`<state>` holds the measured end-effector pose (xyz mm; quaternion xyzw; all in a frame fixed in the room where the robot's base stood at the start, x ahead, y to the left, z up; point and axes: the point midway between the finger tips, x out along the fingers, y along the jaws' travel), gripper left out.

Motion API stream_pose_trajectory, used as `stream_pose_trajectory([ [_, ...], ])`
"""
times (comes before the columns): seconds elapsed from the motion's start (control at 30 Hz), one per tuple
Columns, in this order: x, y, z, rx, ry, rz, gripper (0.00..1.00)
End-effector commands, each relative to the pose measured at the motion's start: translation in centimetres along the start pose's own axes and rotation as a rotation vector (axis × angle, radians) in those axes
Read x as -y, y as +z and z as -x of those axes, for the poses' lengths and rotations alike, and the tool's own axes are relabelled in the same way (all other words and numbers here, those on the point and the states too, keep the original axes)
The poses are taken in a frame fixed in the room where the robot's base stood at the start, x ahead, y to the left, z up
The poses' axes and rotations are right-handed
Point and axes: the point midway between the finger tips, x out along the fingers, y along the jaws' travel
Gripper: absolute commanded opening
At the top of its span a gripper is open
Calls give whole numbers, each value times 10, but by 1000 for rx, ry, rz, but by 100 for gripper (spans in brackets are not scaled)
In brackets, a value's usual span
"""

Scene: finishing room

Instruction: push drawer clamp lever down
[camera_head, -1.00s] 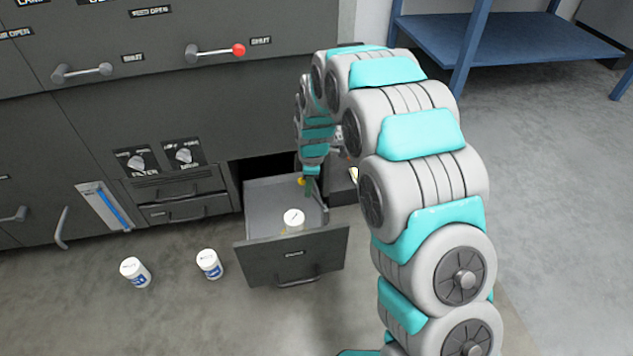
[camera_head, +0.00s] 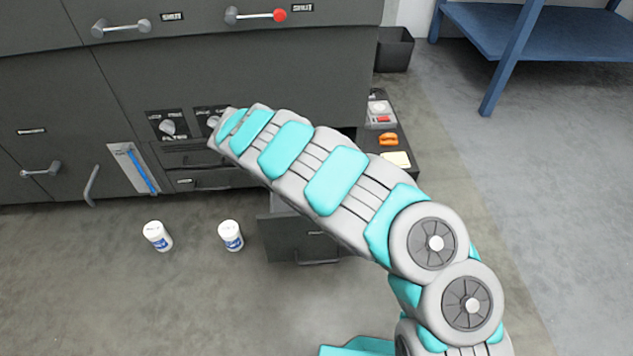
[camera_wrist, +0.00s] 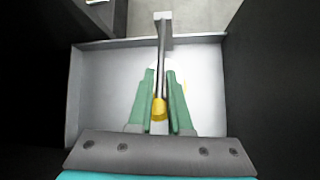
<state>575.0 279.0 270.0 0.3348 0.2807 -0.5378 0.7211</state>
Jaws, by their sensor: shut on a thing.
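The clamp lever (camera_wrist: 161,48) shows in the wrist view as a narrow grey bar with a yellow part (camera_wrist: 159,108) at its near end. It stands over the pale inside of the open drawer (camera_wrist: 105,80). My gripper (camera_wrist: 160,75) has its green fingers on both sides of the lever, near the yellow part, and is shut on it. In the head view the drawer front (camera_head: 290,238) shows below my arm. My arm hides my gripper, the lever and most of the drawer's inside there.
Two white jars (camera_head: 157,236) (camera_head: 231,236) stand on the floor left of the drawer. Right of the cabinet is a low dark surface with an orange item (camera_head: 388,139), and a black bin (camera_head: 393,50) behind. A blue table (camera_head: 560,40) stands at the upper right.

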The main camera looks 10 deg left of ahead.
Motion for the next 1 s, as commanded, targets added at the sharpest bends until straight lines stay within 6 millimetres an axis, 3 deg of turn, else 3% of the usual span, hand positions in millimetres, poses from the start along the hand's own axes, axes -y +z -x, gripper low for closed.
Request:
stream_pose_trajectory([
  [0.2, 3, -14, -8, 81, 15, 10, 0],
  [0.93, 4, -16, -9, 143, 25, 14, 0],
  [0.97, 4, -16, -9, 143, 25, 14, 20],
  [1.0, 4, -16, -9, 143, 25, 14, 25],
])
